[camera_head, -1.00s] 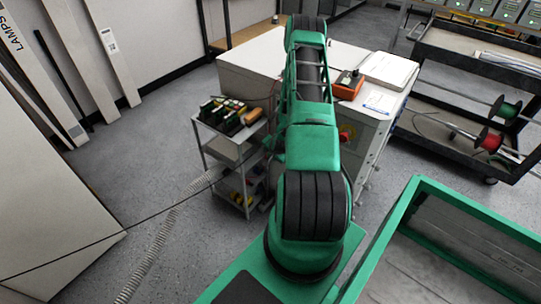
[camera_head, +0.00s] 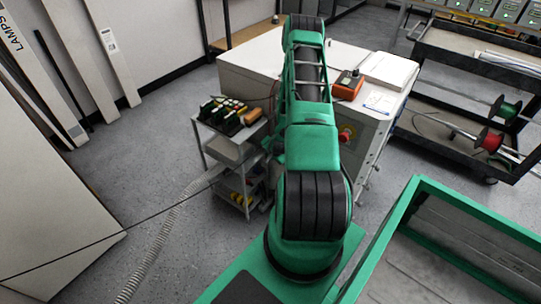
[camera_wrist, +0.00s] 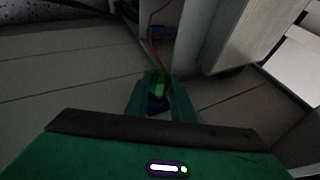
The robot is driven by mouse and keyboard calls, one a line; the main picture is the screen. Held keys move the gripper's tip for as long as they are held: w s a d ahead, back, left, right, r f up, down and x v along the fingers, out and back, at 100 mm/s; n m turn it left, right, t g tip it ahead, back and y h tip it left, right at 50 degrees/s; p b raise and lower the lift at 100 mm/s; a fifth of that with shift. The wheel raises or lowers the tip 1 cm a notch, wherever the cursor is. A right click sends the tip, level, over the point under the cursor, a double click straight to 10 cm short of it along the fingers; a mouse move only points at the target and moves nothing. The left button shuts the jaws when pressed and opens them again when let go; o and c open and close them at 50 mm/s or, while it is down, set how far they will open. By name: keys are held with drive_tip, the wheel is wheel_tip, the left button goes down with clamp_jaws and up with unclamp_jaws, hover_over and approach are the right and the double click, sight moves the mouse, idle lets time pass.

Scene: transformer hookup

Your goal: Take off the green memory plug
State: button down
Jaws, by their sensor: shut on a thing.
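In the wrist view my gripper (camera_wrist: 160,88) is shut on a dark green plug (camera_wrist: 159,80), which sits between its two green fingers. A small dark blue thing (camera_wrist: 156,106) shows between the fingers, nearer the palm; I cannot tell what it is. The picture is dim, so I cannot tell whether the plug touches anything beyond the fingers. In the head view my arm covers the middle of the picture and my gripper is hidden.
In the wrist view a red wire (camera_wrist: 150,30) runs just beyond the plug, and a pale ribbed panel (camera_wrist: 245,35) stands at right. In the head view a small cart (camera_head: 205,133) holds several coloured items beside a white cabinet (camera_head: 245,70). Open floor lies left.

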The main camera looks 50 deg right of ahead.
drive_tip(key=shift+s+a, duration=0.1)
drive_tip(key=shift+a, duration=1.1)
drive_tip(key=shift+s+a, duration=0.15)
drive_tip(key=shift+a, duration=1.05)
drive_tip(key=shift+s+a, duration=0.1)
drive_tip(key=shift+a, duration=1.1)
